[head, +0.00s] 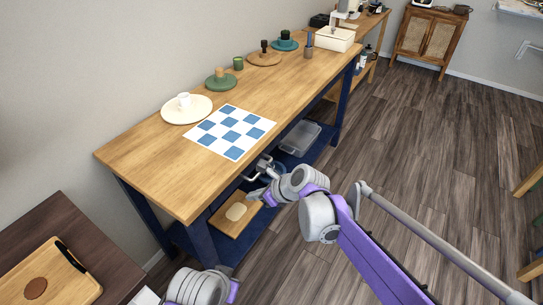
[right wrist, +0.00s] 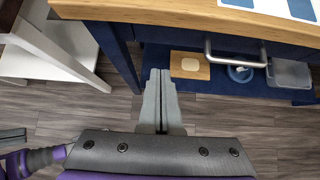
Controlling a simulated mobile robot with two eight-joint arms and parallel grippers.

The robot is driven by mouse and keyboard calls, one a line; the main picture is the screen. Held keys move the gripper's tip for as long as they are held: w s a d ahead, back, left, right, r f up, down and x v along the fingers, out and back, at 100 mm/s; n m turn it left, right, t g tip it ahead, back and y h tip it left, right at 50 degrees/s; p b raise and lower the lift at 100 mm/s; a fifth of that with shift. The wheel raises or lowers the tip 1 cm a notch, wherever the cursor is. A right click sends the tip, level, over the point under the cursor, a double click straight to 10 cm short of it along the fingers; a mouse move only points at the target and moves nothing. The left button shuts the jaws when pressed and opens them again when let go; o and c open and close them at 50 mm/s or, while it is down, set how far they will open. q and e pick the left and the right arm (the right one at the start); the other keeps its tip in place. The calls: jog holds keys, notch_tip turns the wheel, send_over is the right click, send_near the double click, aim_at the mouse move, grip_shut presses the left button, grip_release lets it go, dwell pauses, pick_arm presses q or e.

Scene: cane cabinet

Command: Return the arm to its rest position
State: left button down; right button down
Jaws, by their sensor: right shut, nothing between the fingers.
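My right arm reaches in from the lower right of the head view, bent at its elbow. Its gripper (head: 256,196) hangs beside the front edge of the wooden workbench (head: 140,165), below the top's height. In the right wrist view its two grey fingers (right wrist: 158,78) lie together with nothing between them. They point toward the bench's lower shelf and appear clear of it. A rounded part of my left arm shows at the bottom of the head view; I cannot make out its gripper. The cane cabinet (head: 429,37) stands far off at the back right, its doors shut.
A metal handle (right wrist: 237,60) juts from the bench front near my right gripper. The lower shelf holds a wooden board (right wrist: 189,66) and a grey bin (right wrist: 290,73). A dark table (head: 60,215) stands at left. Open floor (head: 430,150) lies to the right.

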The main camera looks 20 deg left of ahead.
jog(key=s+d+r+n+t+h+p, duration=0.1)
jog(key=s+d+r+n+h+p, duration=0.2)
jog(key=d, duration=0.6)
jog(key=s+d+r+n+t+p, duration=0.15)
jog(key=s+d+r+n, duration=0.3)
jog(key=d, duration=0.55)
jog(key=s+d+n+h+p, duration=0.5)
jog(key=s+d+n, duration=0.8)
jog(key=d, duration=0.5)
jog(key=shift+s+d+n+h+p, duration=0.2)
jog(key=shift+s+n+h+p, duration=0.15)
jog(key=shift+p, duration=0.2)
jog(key=shift+t, duration=0.25)
